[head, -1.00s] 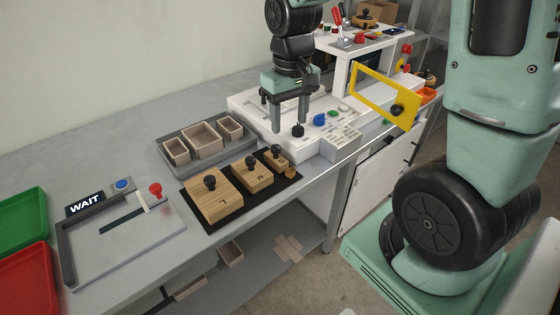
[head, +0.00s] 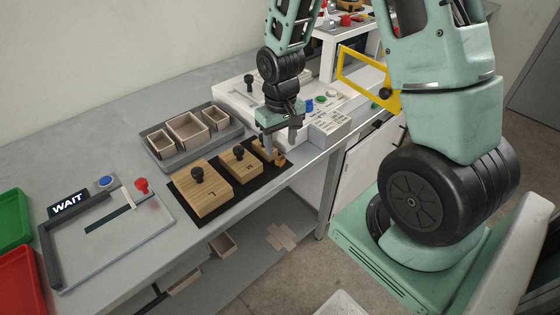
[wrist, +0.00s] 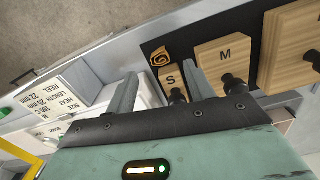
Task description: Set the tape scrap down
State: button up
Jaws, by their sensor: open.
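An orange-brown curl that looks like the tape scrap (wrist: 160,57) lies on the black mat (wrist: 153,43) beside the block marked S (wrist: 171,76). In the head view the tape scrap (head: 280,159) is a small brown patch at the mat's right end. My gripper (head: 281,146) is open and low over that end of the mat. In the wrist view, its two fingers (wrist: 160,88) stand apart on either side of the S block and its dark knob. Nothing shows held between them. The fingers partly hide the S block in the head view.
Blocks marked M (head: 241,165) and L (head: 203,194) with black knobs stand left on the mat. A grey tray (head: 182,165) with boxes lies behind. The white machine (head: 330,124) stands to the right. The table's front edge is close to the mat.

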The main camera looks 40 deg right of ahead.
aim_at(281, 159)
notch_tip(281, 159, down, 5)
jog(key=shift+s, duration=0.1)
jog(key=shift+c, duration=0.3)
jog(key=c, duration=1.1)
jog(key=shift+r, duration=0.1)
